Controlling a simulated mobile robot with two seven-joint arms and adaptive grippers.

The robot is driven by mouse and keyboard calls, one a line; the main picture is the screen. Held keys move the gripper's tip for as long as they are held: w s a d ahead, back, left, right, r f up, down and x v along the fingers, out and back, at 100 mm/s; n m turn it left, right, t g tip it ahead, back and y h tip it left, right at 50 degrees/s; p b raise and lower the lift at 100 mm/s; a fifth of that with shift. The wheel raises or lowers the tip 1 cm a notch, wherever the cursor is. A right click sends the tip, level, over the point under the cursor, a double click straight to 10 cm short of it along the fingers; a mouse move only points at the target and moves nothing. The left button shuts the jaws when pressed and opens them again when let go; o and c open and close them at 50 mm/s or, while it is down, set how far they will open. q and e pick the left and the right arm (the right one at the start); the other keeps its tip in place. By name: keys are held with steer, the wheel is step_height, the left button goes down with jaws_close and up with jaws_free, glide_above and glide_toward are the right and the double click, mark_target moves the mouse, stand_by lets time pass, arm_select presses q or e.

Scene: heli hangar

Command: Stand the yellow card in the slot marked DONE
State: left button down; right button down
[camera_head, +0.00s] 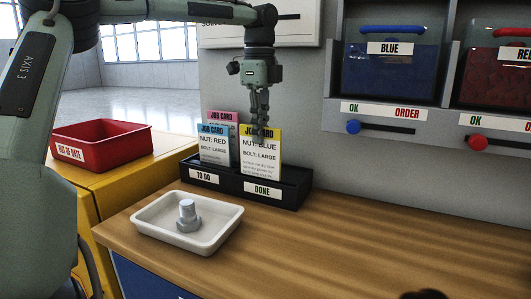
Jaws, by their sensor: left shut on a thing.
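My left gripper (262,128) points down and is shut on the top of the yellow card (261,158), which reads NUT: BLUE, BOLT: LARGE. The card is upright at the right half of the black card holder (300,187), above the DONE label (262,189). Its lower edge meets the holder's front edge; I cannot tell how deep it sits. A blue card (213,146) and a pink card (222,117) behind it stand in the TO DO side, left of the yellow card. My right gripper is not clearly seen.
A white tray (151,231) with a grey bolt (187,214) stands in front of the holder. A red OUT OF DATE bin (118,139) is at left. BLUE (390,75) and red bins hang on the right wall.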

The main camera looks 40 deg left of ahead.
mark_target(265, 178)
arm_select(q)
steer(key=shift+w+d+f, duration=0.1)
steer(key=shift+d+f, duration=0.1)
steer(key=shift+f, duration=0.6)
steer(key=shift+w+d+f, duration=0.1)
steer(key=shift+d+f, duration=0.1)
steer(key=shift+f, duration=0.6)
steer(key=shift+w+d+f, duration=0.1)
steer(key=shift+d+f, duration=0.1)
steer(key=shift+f, duration=0.6)
steer(key=shift+f, duration=0.15)
steer(key=c, duration=1.7)
jaws_free()
step_height(265, 178, up, 12)
steer(key=shift+r, duration=0.2)
steer(key=shift+f, duration=0.1)
